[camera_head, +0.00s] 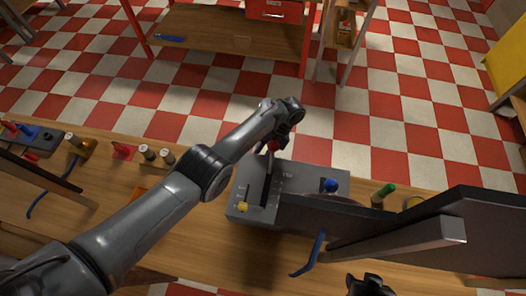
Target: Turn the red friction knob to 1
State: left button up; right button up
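A grey control box (310,178) sits on the wooden bench near the middle of the head view. A small red part, apparently the red knob (273,146), shows at its far left end, close under my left gripper (279,143). The gripper partly hides it, so I cannot tell its setting, whether the gripper touches it, or whether the fingers are open. A dark slot with a thin lever runs along the box. The box also has a blue knob (330,185) and a yellow knob (242,206). My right gripper (371,286) is a dark shape at the bottom edge, its fingers unclear.
A large dark panel (400,228) stands over the box's near right side. A green-topped item (386,191) stands right of the box. Several small knobbed items, including a red one (123,150), line the bench at left. A blue curved handle (312,254) juts out below the panel.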

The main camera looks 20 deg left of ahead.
pick_arm(q)
jog(key=o, duration=1.1)
jog(key=shift+c, duration=0.2)
jog(key=shift+r, duration=0.1)
pick_arm(e)
notch_tip(320, 180, down, 4)
jog(key=b, duration=0.4)
jog(key=shift+f+b, duration=0.25)
jog(key=shift+b, duration=0.05)
pick_arm(q)
jog(key=v, duration=1)
jog(key=shift+r, duration=0.3)
pick_arm(e)
jog(key=shift+f, duration=0.2)
pick_arm(q)
jog(key=shift+w+d, duration=0.1)
jog(key=shift+w, duration=0.05)
